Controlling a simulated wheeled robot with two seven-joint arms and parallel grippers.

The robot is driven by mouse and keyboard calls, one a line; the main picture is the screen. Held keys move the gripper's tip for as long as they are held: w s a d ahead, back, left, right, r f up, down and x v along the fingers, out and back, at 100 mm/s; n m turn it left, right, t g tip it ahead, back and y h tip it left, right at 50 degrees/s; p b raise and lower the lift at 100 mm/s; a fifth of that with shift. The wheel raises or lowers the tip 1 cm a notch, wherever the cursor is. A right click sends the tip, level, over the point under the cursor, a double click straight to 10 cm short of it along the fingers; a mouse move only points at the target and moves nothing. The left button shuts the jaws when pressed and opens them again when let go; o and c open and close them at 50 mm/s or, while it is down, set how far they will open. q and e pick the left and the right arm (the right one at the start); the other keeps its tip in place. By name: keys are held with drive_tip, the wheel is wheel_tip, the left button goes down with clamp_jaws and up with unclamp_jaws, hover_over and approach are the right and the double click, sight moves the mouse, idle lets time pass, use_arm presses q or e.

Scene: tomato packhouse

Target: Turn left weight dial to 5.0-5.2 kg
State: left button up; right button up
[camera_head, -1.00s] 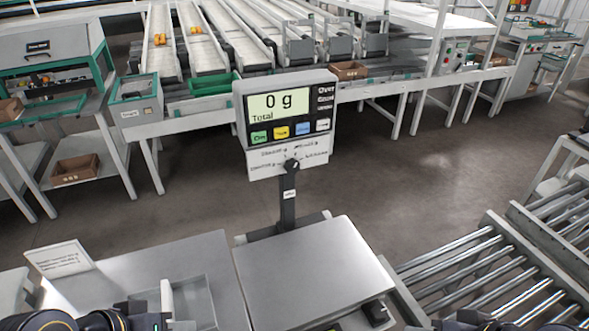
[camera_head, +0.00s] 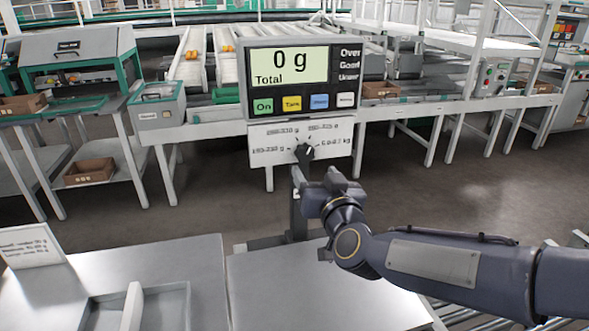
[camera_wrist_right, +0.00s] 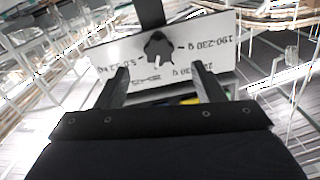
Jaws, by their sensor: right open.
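The black weight dial (camera_head: 304,152) sits on a white label plate (camera_head: 272,158) under the scale display (camera_head: 288,68), which reads 0 g. The "5.0-5.2 kg" label is on the dial's right in the head view; I cannot tell exactly where the pointer aims. My right gripper (camera_head: 317,180) is just below and in front of the dial. In the right wrist view, the plate is upside down and the dial (camera_wrist_right: 158,48) lies beyond the open, empty jaws (camera_wrist_right: 160,76), apart from both fingertips. My left gripper is out of view.
The scale's steel platform (camera_head: 300,300) lies below my right arm. A steel table with a tray (camera_head: 190,305) and a sign card (camera_head: 32,246) is at left. Coloured buttons line the display's lower edge, above the dial. Sorting lanes stand behind.

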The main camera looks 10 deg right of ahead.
sight(305, 156)
drive_tip(key=w, duration=0.7)
drive_tip(key=shift+b, duration=0.35)
drive_tip(key=c, duration=1)
drive_tip(key=shift+o, duration=0.2)
drive_tip(key=m+b, duration=0.2)
drive_tip(key=m, duration=0.2)
drive_tip(key=shift+f+m, duration=0.1)
drive_tip(key=shift+m, duration=0.2)
drive_tip(key=m+b, duration=0.2)
drive_tip(key=m, duration=0.3)
drive_tip(key=shift+a+b, duration=0.1)
drive_tip(key=shift+b, duration=0.3)
drive_tip(key=shift+m, duration=0.3)
